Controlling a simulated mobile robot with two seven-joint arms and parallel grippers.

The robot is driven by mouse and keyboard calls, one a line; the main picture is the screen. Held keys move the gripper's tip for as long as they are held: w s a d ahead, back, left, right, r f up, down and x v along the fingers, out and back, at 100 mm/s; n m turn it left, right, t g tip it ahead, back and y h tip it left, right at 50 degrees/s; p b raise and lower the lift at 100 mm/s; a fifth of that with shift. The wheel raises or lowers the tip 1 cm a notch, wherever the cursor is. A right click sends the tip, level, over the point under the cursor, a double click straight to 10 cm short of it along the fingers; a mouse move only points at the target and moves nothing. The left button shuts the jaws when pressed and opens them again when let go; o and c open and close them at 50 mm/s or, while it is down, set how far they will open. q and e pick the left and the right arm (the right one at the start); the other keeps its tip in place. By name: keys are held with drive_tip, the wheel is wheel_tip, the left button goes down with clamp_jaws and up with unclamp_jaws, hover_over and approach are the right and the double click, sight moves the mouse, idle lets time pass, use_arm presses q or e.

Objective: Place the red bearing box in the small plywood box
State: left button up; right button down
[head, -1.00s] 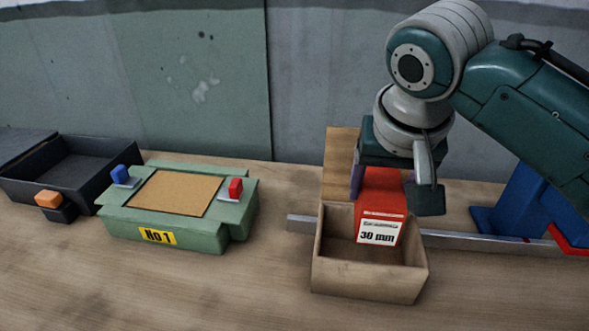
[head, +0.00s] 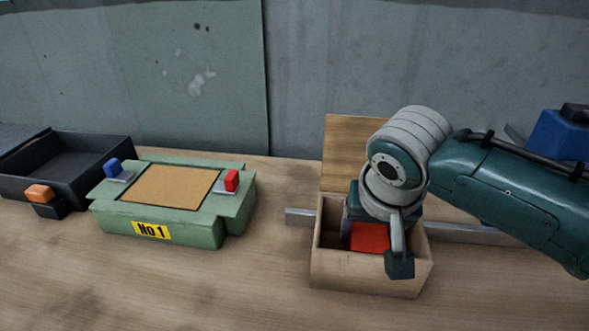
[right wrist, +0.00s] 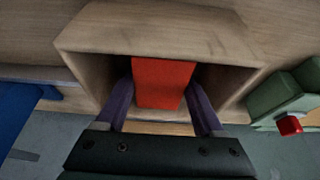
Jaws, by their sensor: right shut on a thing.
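The red bearing box (head: 369,237) is down inside the small plywood box (head: 350,274), below its rim. In the right wrist view the red bearing box (right wrist: 162,82) sits between the two fingers, with the plywood box (right wrist: 160,35) walls around it. My right gripper (head: 372,235) is shut on the red box and reaches into the plywood box from above. It also shows in the right wrist view (right wrist: 160,95). Whether the red box touches the floor of the plywood box is hidden. My left gripper is not in view.
A green fixture (head: 170,228) marked No 1, with blue and red clamps, stands to the left. A black open bin (head: 100,180) is at the far left. A metal rail (head: 470,234) runs behind the plywood box. The front of the table is clear.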

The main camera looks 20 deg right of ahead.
drive_tip(key=shift+c, duration=2.3)
unclamp_jaws()
drive_tip(key=shift+f, duration=0.15)
drive_tip(key=o, duration=0.5)
drive_tip(key=shift+c, duration=0.2)
drive_tip(key=shift+r, duration=0.35)
drive_tip(key=p+v, duration=0.4)
drive_tip(key=v, duration=0.7)
drive_tip(key=s+a+n+y, duration=0.2)
drive_tip(key=s+n, duration=0.6)
drive_tip(key=s, duration=0.9)
drive_tip(key=shift+s+a+y, duration=0.15)
drive_tip(key=shift+a+y, duration=0.15)
drive_tip(key=shift+a, duration=0.7)
drive_tip(key=shift+f, duration=0.15)
